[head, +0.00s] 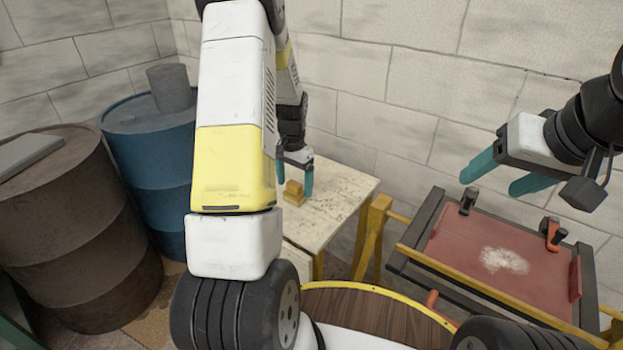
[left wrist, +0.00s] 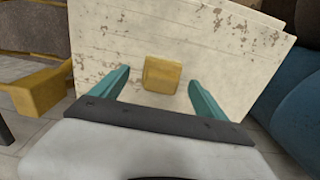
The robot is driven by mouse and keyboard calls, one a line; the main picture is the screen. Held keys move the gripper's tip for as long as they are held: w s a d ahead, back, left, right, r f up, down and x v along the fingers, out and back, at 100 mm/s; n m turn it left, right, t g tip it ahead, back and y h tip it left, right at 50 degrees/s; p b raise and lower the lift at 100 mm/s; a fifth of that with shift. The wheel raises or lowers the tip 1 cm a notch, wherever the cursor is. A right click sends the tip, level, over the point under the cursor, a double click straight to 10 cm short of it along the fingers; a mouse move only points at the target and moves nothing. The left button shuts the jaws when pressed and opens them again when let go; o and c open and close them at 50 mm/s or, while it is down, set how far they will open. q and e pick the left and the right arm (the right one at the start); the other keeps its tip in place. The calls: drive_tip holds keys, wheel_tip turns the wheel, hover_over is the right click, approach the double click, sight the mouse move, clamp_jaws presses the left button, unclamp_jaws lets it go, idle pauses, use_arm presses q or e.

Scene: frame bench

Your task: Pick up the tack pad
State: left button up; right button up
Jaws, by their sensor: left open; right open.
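The tack pad, a small yellow block (head: 293,193), lies on a worn white table (head: 345,190). In the left wrist view the yellow block (left wrist: 161,75) lies on the table top, ahead of and between my open fingers. My left gripper (head: 297,178) is open above the table, close to the block; the wrist view shows a gap between the fingers and the block. My left arm covers part of the table in the head view.
A red panel (head: 450,245) with a pale dusty patch sits in a dark frame on yellow trestles (head: 372,235) at the right. A small orange-and-black tool (head: 552,235) stands on it. A blue drum (head: 150,150) and a brown drum (head: 70,220) stand at the left.

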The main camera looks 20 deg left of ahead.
sight(295, 191)
use_arm(q)
wheel_tip(295, 191, down, 4)
drive_tip(key=shift+w+a+r, duration=0.1)
drive_tip(key=c, duration=1.5)
drive_tip(key=shift+r, duration=0.1)
drive_tip(key=shift+r, duration=0.6)
wheel_tip(295, 191, up, 2)
drive_tip(key=shift+r, duration=0.25)
drive_tip(key=s+d, duration=0.2)
drive_tip(key=s, duration=0.2)
drive_tip(key=s+d, duration=0.3)
drive_tip(key=s, duration=0.2)
drive_tip(key=s+d+r, duration=0.1)
drive_tip(key=s+d, duration=0.2)
drive_tip(key=s, duration=0.2)
